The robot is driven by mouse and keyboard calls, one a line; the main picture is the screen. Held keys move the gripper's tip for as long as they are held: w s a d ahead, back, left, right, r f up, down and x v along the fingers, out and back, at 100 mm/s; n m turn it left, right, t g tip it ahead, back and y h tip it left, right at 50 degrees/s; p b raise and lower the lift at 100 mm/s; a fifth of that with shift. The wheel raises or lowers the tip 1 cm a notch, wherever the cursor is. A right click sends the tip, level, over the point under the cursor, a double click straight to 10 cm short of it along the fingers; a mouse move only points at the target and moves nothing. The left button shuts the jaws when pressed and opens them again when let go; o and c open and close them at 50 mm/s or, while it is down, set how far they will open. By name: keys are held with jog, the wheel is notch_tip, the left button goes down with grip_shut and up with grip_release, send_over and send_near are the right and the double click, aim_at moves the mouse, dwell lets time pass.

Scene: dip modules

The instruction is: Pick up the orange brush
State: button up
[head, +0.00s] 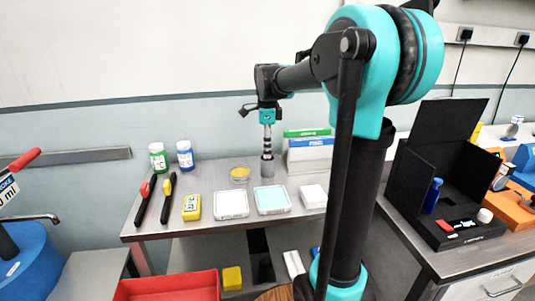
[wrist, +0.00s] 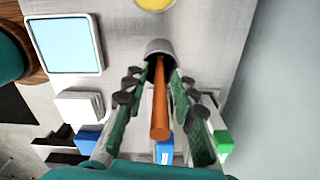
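The orange brush (wrist: 160,105) shows in the wrist view as an orange handle rising out of a grey cup (wrist: 158,46). In the head view the grey cup (head: 267,171) stands on the table below my gripper (head: 267,150), and the brush cannot be made out there. In the wrist view my gripper (wrist: 157,80) is open, one finger on each side of the handle. A gap shows between the handle and each finger. The brush's lower end is hidden in the cup.
Close to the cup are a yellow dish (head: 239,174), a light-blue tray (head: 271,200), a white box (head: 313,196) and blue-and-white boxes (head: 309,158). Two bottles (head: 185,155) stand at the back left. A black organiser (head: 440,190) is on the right bench.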

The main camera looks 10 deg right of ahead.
grip_shut()
jog(key=shift+r, duration=0.1)
notch_tip(320, 180, up, 20)
dwell(0.6)
